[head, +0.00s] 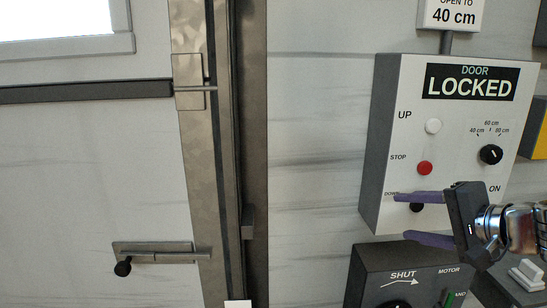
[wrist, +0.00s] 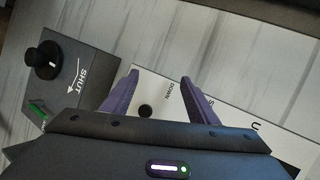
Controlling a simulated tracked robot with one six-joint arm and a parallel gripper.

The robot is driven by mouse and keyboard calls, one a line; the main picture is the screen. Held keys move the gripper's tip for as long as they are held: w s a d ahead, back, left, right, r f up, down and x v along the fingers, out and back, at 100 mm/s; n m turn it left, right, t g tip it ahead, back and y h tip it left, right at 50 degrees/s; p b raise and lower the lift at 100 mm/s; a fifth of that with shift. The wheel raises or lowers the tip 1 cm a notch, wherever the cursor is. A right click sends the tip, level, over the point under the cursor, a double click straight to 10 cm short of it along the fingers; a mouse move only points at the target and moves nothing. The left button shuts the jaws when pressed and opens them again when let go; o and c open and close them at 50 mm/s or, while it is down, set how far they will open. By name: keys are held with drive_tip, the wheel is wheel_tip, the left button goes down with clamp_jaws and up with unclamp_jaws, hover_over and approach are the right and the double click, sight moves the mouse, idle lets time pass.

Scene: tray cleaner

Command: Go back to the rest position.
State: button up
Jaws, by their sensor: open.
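My gripper (head: 420,218) is at the right in the head view, its purple fingers apart and pointing left. They are in front of the lower part of the white control box (head: 408,130), near its black DOWN button (head: 417,207). In the wrist view, the gripper (wrist: 158,85) is open with nothing between the fingers. The black DOWN button (wrist: 145,111) shows between them on the white panel. Whether a finger touches the box, I cannot tell.
The box reads DOOR LOCKED and has a white button (head: 433,126), a red button (head: 425,168) and a black knob (head: 491,154). Below is a dark SHUT/MOTOR box (head: 375,262). A door with a latch (head: 155,250) is at left. The wall between is bare.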

drive_tip(key=s+a+f+n+g, duration=0.2)
drive_tip(key=a+f, duration=0.1)
drive_tip(key=a, duration=0.5)
drive_tip(key=s+a+f+n+g+h, duration=0.2)
drive_tip(key=s+f+n, duration=0.3)
drive_tip(key=s+f, duration=0.2)
drive_tip(key=s+a+f+n+g+h, duration=0.2)
drive_tip(key=s+f+n, duration=0.3)
drive_tip(key=s, duration=0.3)
drive_tip(key=shift+a+f+h, duration=0.5)
drive_tip(key=shift+a+f, duration=0.35)
drive_tip(key=shift+w, duration=0.1)
drive_tip(key=shift+c, duration=0.5)
